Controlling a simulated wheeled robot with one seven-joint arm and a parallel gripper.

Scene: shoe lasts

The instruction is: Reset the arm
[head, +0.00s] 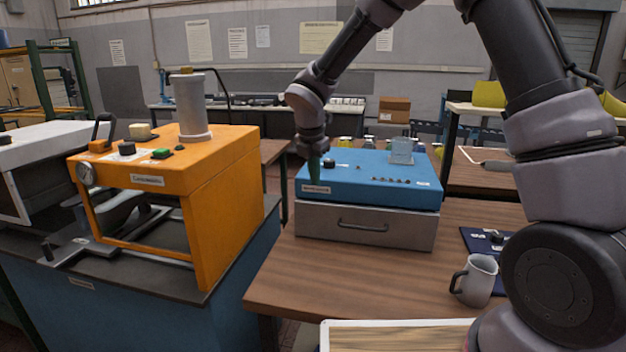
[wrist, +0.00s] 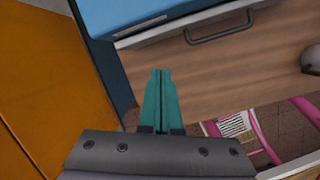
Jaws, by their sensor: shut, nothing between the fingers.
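My arm reaches in from the right in the head view and bends down over the table. My gripper (head: 314,176) points down at the left front of the blue-topped box (head: 370,175). In the wrist view its two green fingers (wrist: 161,75) lie together with nothing between them. I cannot tell from the head view how far the fingertips are from the box. The box's grey drawer front with its handle (wrist: 220,30) shows at the top of the wrist view.
An orange machine (head: 220,165) stands on a bench at the left. A grey mug (head: 475,280) stands on the wooden table (head: 360,278) beside a dark blue mat (head: 484,243). A white-rimmed tray (head: 400,323) is at the front. Table in front of the drawer is clear.

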